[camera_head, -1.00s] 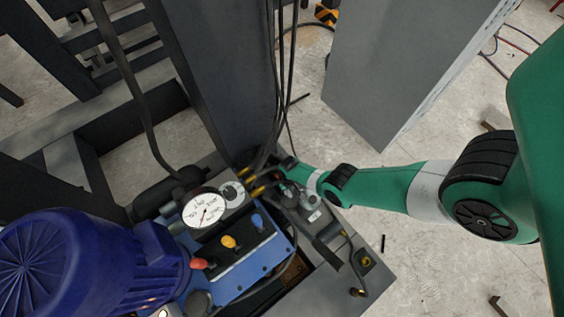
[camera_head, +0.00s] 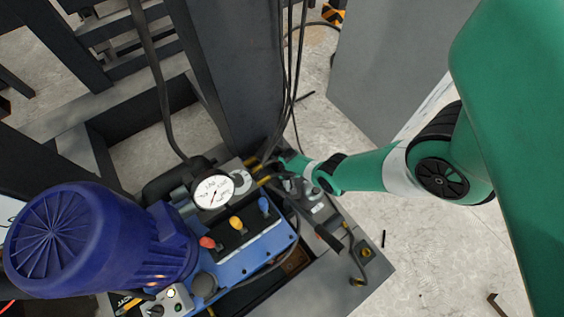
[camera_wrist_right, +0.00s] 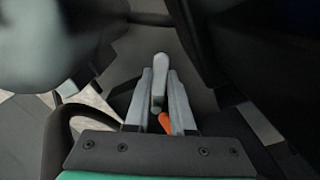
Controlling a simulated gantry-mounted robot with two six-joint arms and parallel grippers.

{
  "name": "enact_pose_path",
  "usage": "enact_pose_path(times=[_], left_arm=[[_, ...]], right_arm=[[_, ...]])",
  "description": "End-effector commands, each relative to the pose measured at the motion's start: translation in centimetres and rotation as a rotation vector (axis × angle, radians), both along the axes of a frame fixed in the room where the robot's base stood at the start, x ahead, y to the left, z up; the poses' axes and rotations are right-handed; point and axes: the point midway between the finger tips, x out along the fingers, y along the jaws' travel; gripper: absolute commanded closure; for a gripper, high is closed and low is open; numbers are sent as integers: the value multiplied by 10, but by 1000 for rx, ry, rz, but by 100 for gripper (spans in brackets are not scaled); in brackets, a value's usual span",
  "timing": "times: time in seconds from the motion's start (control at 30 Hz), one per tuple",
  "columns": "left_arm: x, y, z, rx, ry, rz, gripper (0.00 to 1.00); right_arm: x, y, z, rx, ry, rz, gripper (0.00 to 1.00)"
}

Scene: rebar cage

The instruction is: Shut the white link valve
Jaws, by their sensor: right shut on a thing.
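In the right wrist view, a pale white-grey lever (camera_wrist_right: 160,66), which appears to be the white link valve's handle, stands between the two grey fingers of my right gripper (camera_wrist_right: 158,80). The fingers are shut on it. A small orange piece (camera_wrist_right: 164,123) shows below the lever, between the fingers. In the head view, my right arm comes in from the right, and its green wrist (camera_head: 300,165) reaches the back right of the blue hydraulic unit. The fingertips and the lever are hard to make out there. My left gripper is not in view.
The blue manifold (camera_head: 240,262) carries red, yellow and blue knobs, with a pressure gauge (camera_head: 213,190) behind. A blue motor (camera_head: 85,240) stands at left. A dark steel column (camera_head: 235,70) and hanging black hoses rise close behind my wrist. Open concrete floor lies at right.

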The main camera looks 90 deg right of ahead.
Motion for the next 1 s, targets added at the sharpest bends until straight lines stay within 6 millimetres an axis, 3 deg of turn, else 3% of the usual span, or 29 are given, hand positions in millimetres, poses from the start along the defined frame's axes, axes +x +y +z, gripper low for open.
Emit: enact_pose_path(times=[0.1,0.13,0.27,0.67,0.87,1.0], left_arm=[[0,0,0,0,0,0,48],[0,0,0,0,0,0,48],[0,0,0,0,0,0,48],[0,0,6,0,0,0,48],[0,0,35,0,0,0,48],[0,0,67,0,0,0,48]], right_arm=[[0,0,-1,0,0,1,100],[0,0,-1,0,0,1,73],[0,0,0,0,0,2,49],[0,0,6,0,0,2,48],[0,0,39,-1,0,2,48],[0,0,70,0,0,2,48]])
